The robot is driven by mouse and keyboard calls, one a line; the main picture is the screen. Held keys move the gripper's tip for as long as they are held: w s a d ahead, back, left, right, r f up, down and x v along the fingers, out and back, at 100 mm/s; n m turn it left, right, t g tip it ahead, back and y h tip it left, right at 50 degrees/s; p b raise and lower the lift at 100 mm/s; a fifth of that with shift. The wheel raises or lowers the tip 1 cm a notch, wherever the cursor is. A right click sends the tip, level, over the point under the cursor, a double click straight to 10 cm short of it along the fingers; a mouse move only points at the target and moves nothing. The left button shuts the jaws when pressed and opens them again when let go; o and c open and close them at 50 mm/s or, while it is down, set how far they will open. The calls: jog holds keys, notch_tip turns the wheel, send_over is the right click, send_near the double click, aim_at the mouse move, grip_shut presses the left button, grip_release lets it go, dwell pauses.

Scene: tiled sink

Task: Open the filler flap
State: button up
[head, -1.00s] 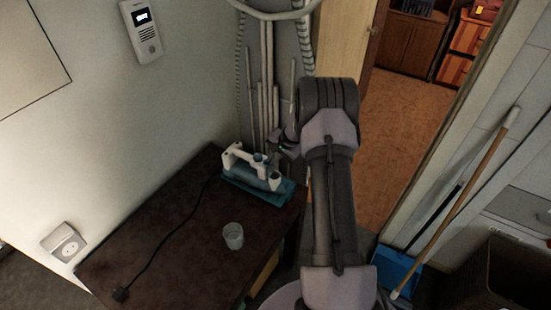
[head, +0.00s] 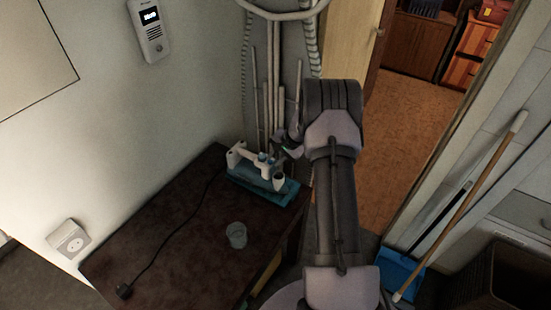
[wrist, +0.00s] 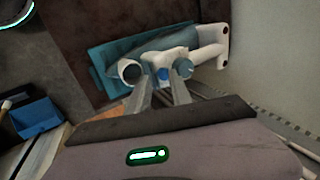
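A white and teal iron (head: 239,155) sits on a teal base near the far right end of the dark table. In the wrist view the iron (wrist: 207,52) shows its white handle, two blue knobs and a dark round end. I cannot clearly tell which part is the filler flap. My gripper (head: 284,149) is just above and behind the iron in the head view. In the wrist view my gripper's (wrist: 160,86) two grey fingers are apart, with their tips close to the white part below the blue knobs. Whether they touch it is unclear.
A clear glass (head: 236,235) stands on the dark table (head: 185,255) in front of the iron. A black cord (head: 165,238) runs across the table to a plug. Pipes (head: 272,90) rise behind the iron. A blue dustpan (head: 400,272) and broom stand at right.

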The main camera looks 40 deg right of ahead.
jog(key=p+v, duration=0.3)
jog(key=v, duration=1.4)
jog(key=shift+r, duration=0.25)
jog(key=shift+a, duration=0.1)
